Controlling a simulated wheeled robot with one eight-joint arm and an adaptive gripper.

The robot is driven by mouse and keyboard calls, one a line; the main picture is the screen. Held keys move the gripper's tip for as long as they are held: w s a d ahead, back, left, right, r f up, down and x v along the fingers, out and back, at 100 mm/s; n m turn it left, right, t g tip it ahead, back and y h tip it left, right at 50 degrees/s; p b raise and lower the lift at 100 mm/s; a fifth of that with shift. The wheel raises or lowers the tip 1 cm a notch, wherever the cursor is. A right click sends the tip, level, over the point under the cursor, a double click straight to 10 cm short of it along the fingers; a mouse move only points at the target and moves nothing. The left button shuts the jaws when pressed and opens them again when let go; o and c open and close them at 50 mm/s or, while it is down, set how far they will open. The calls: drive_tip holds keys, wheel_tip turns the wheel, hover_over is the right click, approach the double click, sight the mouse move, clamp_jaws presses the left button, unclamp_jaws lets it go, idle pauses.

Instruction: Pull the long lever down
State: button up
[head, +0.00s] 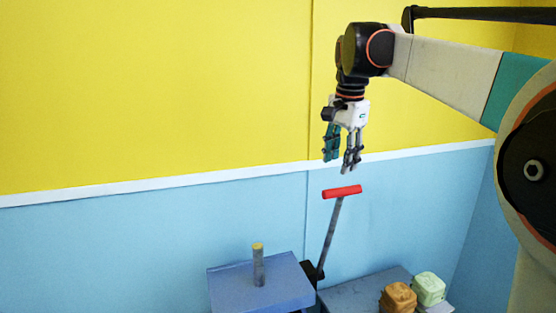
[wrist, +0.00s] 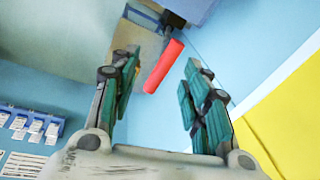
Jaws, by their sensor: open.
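The long lever is a grey rod with a red crossbar handle (head: 342,192); it stands nearly upright, tilted slightly right, from a dark mount near the blue wall. My gripper (head: 342,163) hangs above the red handle in the head view, fingers pointing down, open and empty. In the wrist view the red handle (wrist: 164,66) shows between and beyond the two open fingers of my gripper (wrist: 160,75), apart from them. Much of the rod is hidden behind the handle in the wrist view.
A blue table (head: 225,285) with a grey cylinder with a yellow top (head: 258,266) stands left of the lever. A brown block (head: 398,298) and a pale green block (head: 429,288) sit at the lower right. The wall is close behind.

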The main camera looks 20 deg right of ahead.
sight(343, 188)
drive_tip(key=w+d+r+m+p, duration=0.2)
drive_tip(key=w+d+m, duration=0.1)
drive_tip(key=d, duration=0.2)
drive_tip(key=shift+y, duration=0.3)
drive_tip(key=x, duration=0.4)
drive_tip(key=p+x, duration=0.1)
drive_tip(key=x, duration=0.8)
drive_tip(key=shift+s+f+p, duration=0.2)
drive_tip(key=shift+f+p, duration=0.15)
drive_tip(key=shift+p, duration=0.05)
drive_tip(key=shift+c, duration=0.3)
clamp_jaws()
